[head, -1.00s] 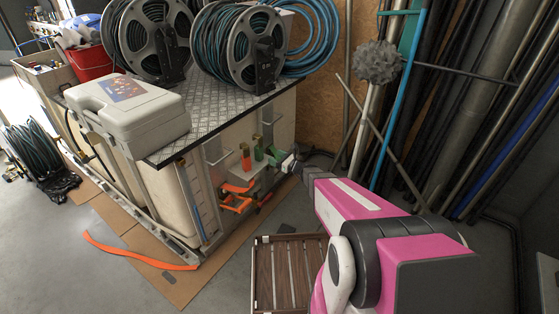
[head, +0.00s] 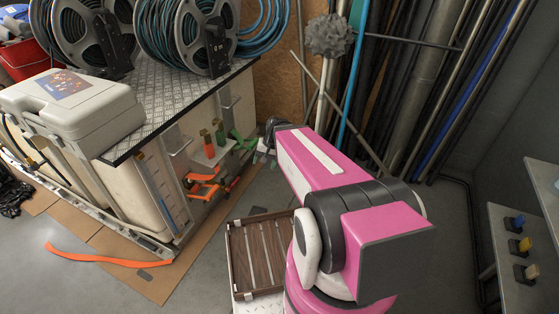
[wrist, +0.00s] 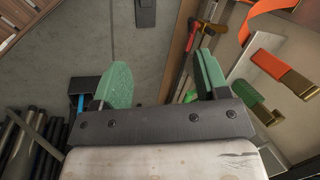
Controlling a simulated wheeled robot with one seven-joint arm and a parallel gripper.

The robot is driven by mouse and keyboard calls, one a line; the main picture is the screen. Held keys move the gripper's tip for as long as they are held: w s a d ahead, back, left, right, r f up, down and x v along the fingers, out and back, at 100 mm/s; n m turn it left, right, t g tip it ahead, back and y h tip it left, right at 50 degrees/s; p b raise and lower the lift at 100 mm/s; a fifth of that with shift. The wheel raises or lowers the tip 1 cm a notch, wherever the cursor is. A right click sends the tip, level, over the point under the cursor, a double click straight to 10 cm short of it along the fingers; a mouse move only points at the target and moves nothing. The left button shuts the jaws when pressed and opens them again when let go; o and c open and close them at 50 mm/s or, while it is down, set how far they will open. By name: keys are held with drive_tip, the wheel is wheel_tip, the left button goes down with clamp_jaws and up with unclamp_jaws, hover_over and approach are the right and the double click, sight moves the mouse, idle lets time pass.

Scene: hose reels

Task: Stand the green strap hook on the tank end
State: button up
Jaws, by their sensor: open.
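A green hook with a brown end (wrist: 246,93) lies to the right of the right finger in the wrist view, outside the jaws. Whether the green pieces are the same is hard to tell.
An orange ratchet-like piece (head: 202,183) sits low on the tank end. A slatted wooden crate (head: 240,262) stands on the floor below my arm. Poles and pipes lean at the right, and hose reels (head: 178,35) sit on the tank top. An orange strap (head: 105,258) lies on cardboard.

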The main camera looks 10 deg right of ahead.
drive_tip(key=s+d+r+n+h, duration=0.3)
drive_tip(key=d, duration=0.2)
drive_tip(key=shift+s+d+h, duration=0.3)
idle(0.9)
